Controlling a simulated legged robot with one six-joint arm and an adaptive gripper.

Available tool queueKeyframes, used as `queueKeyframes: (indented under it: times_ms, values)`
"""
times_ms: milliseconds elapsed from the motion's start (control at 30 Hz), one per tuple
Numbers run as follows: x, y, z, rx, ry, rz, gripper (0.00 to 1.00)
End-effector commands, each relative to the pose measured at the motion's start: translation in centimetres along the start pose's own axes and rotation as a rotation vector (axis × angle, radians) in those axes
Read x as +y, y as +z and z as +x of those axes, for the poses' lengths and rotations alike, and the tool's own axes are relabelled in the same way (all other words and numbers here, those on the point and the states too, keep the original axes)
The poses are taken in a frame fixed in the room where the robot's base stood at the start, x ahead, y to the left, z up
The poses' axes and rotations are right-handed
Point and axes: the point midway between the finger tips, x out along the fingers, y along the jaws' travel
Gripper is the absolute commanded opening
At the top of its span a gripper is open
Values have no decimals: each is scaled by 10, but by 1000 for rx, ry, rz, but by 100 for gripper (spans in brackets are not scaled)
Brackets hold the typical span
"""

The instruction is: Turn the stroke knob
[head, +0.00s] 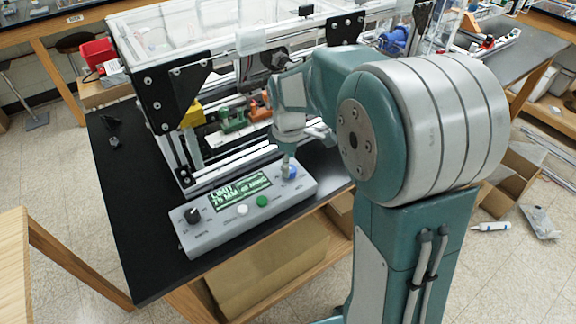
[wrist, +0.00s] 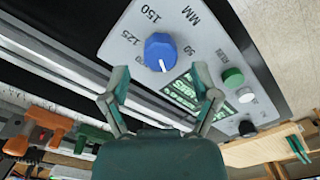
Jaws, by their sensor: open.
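The control box (head: 222,225) is a grey panel on the black bench top. A blue knob (head: 290,172) is at its right end. In the wrist view the blue knob (wrist: 160,52) has a white pointer mark facing down the picture, and a printed MM scale around it with 125 and 150 at the left. My gripper (head: 287,158) is just above the blue knob in the head view. In the wrist view my gripper (wrist: 161,76) is open, its two fingertips apart, with the knob ahead between them. No contact with the knob shows.
The box has a lit green display (head: 238,188), a black knob (head: 192,215), a white button (head: 243,210) and a green button (head: 262,201). A clear-walled extrusion frame (head: 162,120) stands behind the box. Bare black bench (head: 120,190) lies left of it.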

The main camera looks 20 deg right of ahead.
Motion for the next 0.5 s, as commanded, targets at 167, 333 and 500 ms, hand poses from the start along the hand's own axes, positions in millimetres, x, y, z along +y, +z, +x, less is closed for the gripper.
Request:
queueKeyframes:
  times_ms: [167, 333, 500]
  values:
    - [1, -1, -39, 2, 5, 0, 79]
    - [1, -1, -73, 2, 4, 0, 79]
    - [1, -1, -94, 0, 2, 0, 79]
